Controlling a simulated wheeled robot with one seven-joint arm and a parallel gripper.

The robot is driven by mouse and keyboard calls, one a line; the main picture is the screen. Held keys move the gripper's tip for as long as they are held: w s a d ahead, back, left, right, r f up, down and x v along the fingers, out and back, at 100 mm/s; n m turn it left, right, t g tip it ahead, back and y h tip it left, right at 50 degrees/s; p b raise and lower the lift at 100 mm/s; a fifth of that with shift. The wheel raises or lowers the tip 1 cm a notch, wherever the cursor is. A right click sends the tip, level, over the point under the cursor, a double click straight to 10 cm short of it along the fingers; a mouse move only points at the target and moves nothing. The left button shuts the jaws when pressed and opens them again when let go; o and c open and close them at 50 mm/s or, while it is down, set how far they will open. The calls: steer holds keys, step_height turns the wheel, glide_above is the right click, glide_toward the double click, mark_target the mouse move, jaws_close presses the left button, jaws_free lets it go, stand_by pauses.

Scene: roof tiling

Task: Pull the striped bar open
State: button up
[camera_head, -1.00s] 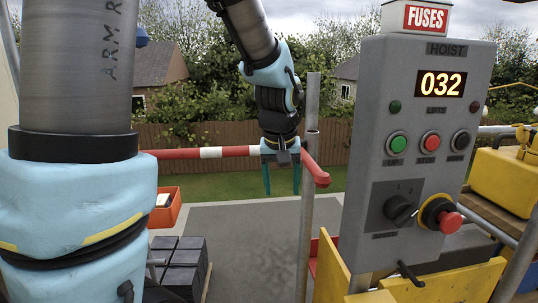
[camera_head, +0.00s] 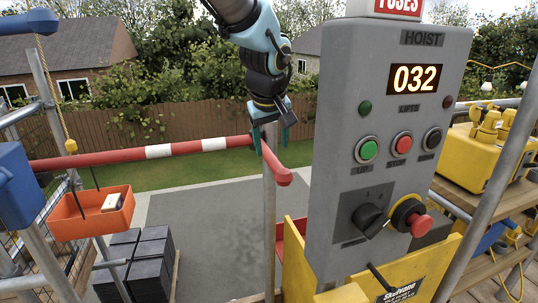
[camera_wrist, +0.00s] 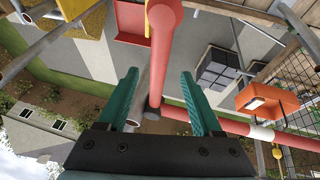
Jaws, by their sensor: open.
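The red and white striped bar (camera_head: 182,149) runs level across the left half of the head view to a metal post (camera_head: 270,215). A short red arm with a rounded end (camera_head: 284,177) bends from it toward me. My gripper (camera_head: 272,140) is at this bend, with its teal fingers pointing down. In the wrist view my gripper (camera_wrist: 163,100) is open. The short red arm (camera_wrist: 166,55) shows between its two fingers, with a gap on either side. I cannot tell whether a finger touches it. The striped part (camera_wrist: 262,133) leads off to the right.
The grey hoist panel (camera_head: 385,130), with its buttons and knob, stands close on the right. An orange tray (camera_head: 70,222) hangs at the left from a yellow rope. Dark tiles (camera_head: 150,262) are stacked on the ground below. Yellow boards (camera_head: 300,262) stand under the panel.

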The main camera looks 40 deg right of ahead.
mark_target(273, 159)
steer(key=p+x, duration=0.1)
steer(key=x, duration=0.5)
jaws_close()
stand_by(0.5)
stand_by(0.9)
